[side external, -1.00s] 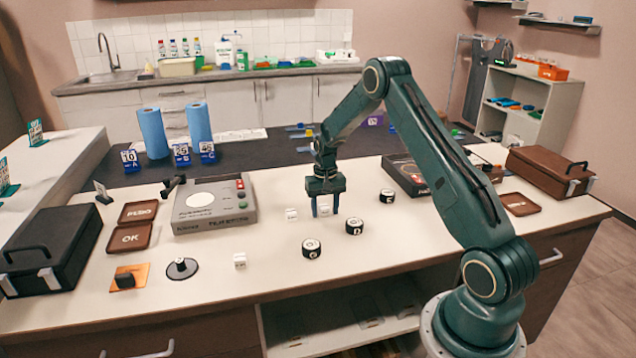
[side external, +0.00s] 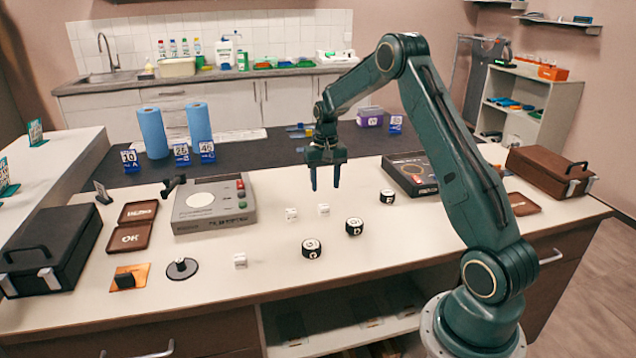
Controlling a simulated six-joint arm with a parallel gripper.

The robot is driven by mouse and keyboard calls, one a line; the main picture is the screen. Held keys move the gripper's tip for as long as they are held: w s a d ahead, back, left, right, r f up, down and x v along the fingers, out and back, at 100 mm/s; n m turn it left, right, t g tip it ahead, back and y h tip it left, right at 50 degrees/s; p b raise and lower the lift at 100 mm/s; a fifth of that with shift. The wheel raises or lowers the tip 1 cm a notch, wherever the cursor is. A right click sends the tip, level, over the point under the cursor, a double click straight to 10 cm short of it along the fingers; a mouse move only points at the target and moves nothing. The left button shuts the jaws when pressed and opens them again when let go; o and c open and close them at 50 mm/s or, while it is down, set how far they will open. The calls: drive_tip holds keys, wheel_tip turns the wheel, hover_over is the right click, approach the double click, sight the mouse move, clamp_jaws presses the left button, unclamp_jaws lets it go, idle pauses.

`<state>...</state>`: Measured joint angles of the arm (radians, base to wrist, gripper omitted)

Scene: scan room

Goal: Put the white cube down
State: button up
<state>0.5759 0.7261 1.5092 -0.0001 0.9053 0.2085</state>
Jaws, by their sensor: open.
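Three small white cubes stand on the pale tabletop (side external: 290,290) in the side external view. One white cube (side external: 323,209) lies just below my gripper (side external: 325,183). Another white cube (side external: 291,214) is a little to its left, and a third white cube (side external: 240,260) is nearer the front edge. My gripper is open and empty, its fingers pointing down above the first cube with a clear gap between them and it.
A grey device (side external: 215,225) is to the left. A dark flat box (side external: 408,172) is behind right.

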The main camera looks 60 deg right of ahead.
drive_tip(key=shift+r, duration=1.65)
drive_tip(key=shift+a, duration=0.1)
drive_tip(key=s+a+r+n+t, duration=0.15)
drive_tip(key=s+a+r, duration=0.25)
drive_tip(key=a+r, duration=0.45)
drive_tip(key=s+a+r+n+t, duration=0.1)
drive_tip(key=s+a+r+n, duration=0.25)
drive_tip(key=a+r, duration=0.5)
drive_tip(key=s+a+n+t, duration=0.1)
drive_tip(key=s+a+n, duration=0.1)
drive_tip(key=s+a, duration=0.4)
drive_tip(key=s+a+n+t, duration=0.2)
drive_tip(key=s+a, duration=0.3)
drive_tip(key=s, duration=0.8)
drive_tip(key=shift+a+f, duration=0.15)
drive_tip(key=shift+a, duration=0.2)
drive_tip(key=shift+o, duration=0.5)
